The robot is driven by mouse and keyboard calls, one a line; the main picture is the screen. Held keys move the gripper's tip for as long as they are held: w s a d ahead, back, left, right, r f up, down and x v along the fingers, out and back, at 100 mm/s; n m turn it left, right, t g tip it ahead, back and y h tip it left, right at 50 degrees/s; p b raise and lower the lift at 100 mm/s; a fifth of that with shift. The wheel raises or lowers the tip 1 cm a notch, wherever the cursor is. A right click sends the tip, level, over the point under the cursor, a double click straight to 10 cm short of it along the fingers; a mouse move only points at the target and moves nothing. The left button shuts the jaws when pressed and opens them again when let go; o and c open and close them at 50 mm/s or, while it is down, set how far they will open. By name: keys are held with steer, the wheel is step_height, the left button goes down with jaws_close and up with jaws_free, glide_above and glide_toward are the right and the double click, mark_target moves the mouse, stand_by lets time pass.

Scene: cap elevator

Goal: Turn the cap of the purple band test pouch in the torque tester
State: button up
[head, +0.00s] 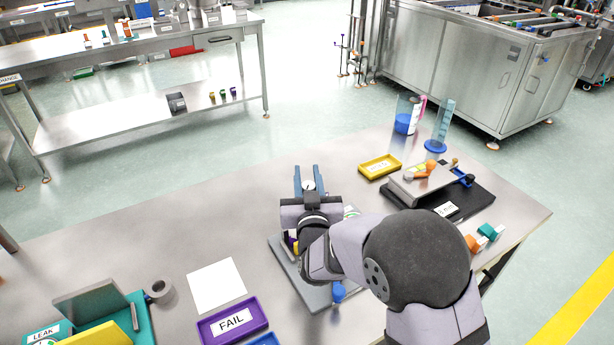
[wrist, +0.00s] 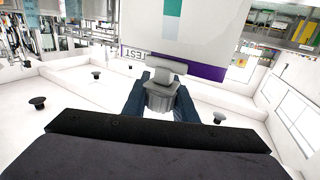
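My gripper (head: 308,182) reaches away over the table, with two blue fingers standing apart. A small pale round part shows between the fingers. In the wrist view the blue fingers (wrist: 161,103) stand on both sides of a grey, cap-like part (wrist: 163,92) with a flat, wider top. Whether they press on it I cannot tell. Just behind it is a white pouch-like panel (wrist: 225,28) with a teal stripe and a purple band along its lower edge. A grey plate (head: 318,297) lies under my gripper and wrist, which hide most of what stands there.
A purple FAIL tray (head: 233,322) and white sheet (head: 216,285) lie left. A yellow tray (head: 380,167), a black-based fixture (head: 475,203), a clear beaker (head: 404,115) and a blue-footed cylinder (head: 441,128) stand right. A teal LEAK station (head: 140,312) is front left. The back-left tabletop is clear.

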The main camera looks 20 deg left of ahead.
mark_target(309, 189)
steer(key=o, duration=0.4)
steer(key=b+v, duration=0.2)
steer(key=v, duration=0.5)
steer(key=shift+s+r, duration=0.1)
steer(key=shift+s, duration=0.05)
stand_by(0.3)
